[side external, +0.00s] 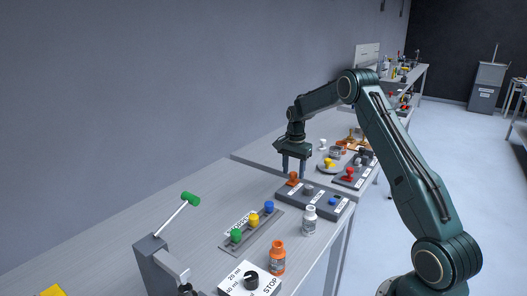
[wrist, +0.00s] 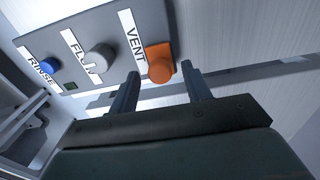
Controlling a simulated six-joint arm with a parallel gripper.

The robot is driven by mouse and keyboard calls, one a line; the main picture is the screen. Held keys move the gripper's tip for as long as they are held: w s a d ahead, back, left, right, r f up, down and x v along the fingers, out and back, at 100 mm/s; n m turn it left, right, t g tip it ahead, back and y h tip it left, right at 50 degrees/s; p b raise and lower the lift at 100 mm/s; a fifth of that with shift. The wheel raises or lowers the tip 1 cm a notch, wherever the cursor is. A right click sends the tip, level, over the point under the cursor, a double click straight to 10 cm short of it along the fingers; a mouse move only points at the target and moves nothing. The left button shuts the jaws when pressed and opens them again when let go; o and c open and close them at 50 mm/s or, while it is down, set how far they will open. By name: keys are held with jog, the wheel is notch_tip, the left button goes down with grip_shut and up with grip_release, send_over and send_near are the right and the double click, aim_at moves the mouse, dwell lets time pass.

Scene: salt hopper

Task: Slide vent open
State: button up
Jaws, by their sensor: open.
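The vent control is an orange knob (wrist: 160,66) beside the label VENT (wrist: 132,38), at the end of a dark grey panel (wrist: 98,18) in the wrist view. In the side view the orange knob (side external: 293,179) sits at the panel's left end. My gripper (wrist: 155,82) is open and empty. In the wrist view its two fingers appear on either side of the orange knob, with their tips close to it. In the side view my gripper (side external: 293,172) points down above the knob. I cannot tell whether the fingers touch it.
The same panel carries a grey knob (wrist: 100,57) labelled FLOW and a blue knob (wrist: 51,66) labelled RINSE. Nearer the side camera are a white bottle (side external: 309,220), an orange bottle (side external: 277,257), a strip of coloured knobs (side external: 262,230) and a green-handled lever (side external: 190,199).

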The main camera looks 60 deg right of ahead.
aim_at(285, 190)
jog(key=shift+f, duration=0.1)
grip_shut()
jog(key=shift+a, duration=2.75)
grip_release()
notch_tip(285, 190, up, 14)
